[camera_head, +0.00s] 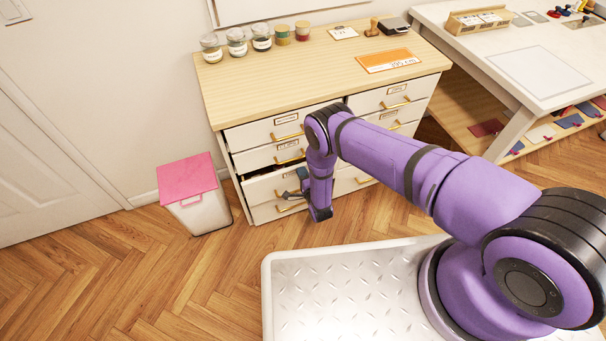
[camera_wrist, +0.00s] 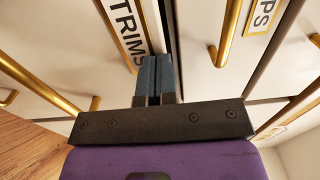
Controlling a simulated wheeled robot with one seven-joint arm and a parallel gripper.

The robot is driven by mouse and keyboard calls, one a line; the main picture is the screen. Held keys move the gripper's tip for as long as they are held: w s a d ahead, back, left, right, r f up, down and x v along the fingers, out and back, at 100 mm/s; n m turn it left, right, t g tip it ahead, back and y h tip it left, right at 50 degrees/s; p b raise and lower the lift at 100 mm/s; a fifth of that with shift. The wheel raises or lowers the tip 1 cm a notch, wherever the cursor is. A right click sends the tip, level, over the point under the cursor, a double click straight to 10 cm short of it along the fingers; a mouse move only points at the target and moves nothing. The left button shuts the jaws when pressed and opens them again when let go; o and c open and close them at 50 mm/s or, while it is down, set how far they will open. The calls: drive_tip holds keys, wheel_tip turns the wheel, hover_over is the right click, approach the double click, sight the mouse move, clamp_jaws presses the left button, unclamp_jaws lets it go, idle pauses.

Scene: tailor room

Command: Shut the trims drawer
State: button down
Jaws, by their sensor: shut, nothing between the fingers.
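The trims drawer (camera_head: 261,188) is in the left column of the pale wooden cabinet and appears to stand out a little from the drawer above. In the wrist view its white front carries a label (camera_wrist: 128,32) reading TRIMS, beside a brass handle (camera_wrist: 113,35). A dark gap shows along its edge next to the neighbouring drawer. My gripper (camera_head: 288,195) is in front of this drawer, with its fingers together and empty. In the wrist view the gripper tips (camera_wrist: 155,60) are close to the front beside the label; I cannot tell whether they touch.
Other drawers, one with a label ending in PS (camera_wrist: 263,17), surround it. Jars (camera_head: 237,42) and an orange card (camera_head: 388,60) are on the cabinet top (camera_head: 300,80). A pink-lidded bin (camera_head: 188,178) stands to the left. The wooden floor (camera_head: 150,260) in front is clear.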

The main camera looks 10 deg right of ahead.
sight(299, 165)
drive_tip(key=shift+w, duration=0.1)
drive_tip(key=x, duration=0.3)
drive_tip(key=shift+w+a, duration=0.15)
drive_tip(key=shift+w, duration=0.2)
drive_tip(key=shift+w+r, duration=0.15)
drive_tip(key=shift+w, duration=0.25)
drive_tip(key=shift+w+a, duration=0.1)
